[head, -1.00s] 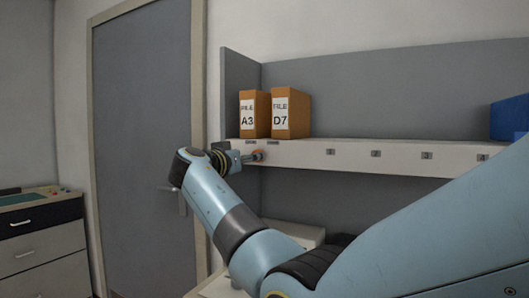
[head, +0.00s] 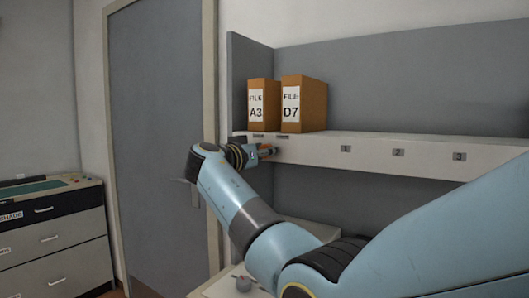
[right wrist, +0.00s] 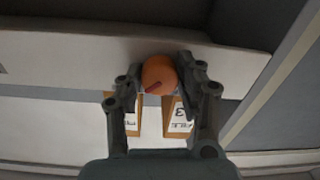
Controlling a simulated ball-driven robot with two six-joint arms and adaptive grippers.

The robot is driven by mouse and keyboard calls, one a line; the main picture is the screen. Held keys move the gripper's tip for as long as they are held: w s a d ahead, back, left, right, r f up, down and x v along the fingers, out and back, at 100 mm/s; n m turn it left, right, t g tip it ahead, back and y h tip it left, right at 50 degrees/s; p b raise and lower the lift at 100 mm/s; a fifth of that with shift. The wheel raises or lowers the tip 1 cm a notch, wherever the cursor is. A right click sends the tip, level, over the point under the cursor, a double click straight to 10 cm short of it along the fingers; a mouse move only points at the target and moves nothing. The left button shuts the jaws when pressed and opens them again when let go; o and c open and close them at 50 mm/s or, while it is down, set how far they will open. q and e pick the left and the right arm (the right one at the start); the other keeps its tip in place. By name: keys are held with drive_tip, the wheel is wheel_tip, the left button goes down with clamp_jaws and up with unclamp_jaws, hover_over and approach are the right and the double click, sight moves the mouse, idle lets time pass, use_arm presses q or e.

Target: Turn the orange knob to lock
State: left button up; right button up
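The orange knob (right wrist: 159,73) is round, with a red mark toward its lower left in the right wrist view. It is on the front of the white shelf edge. My right gripper (right wrist: 160,72) has one finger on each side of the knob, and the fingers appear to touch it. My left gripper is in neither view.
Two orange files, A3 (head: 263,103) and D7 (head: 303,103), stand on the shelf (head: 400,143) above the knob. Numbered labels run along its front. A grey door (head: 160,130) and a drawer cabinet (head: 55,245) are to the left. A grey side panel (head: 250,83) bounds the shelf.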

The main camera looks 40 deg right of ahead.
drive_tip(key=c, duration=0.6)
drive_tip(key=shift+n, duration=0.4)
drive_tip(key=n+p, duration=0.2)
drive_tip(key=n, duration=1.4)
drive_tip(key=shift+n+g, duration=0.3)
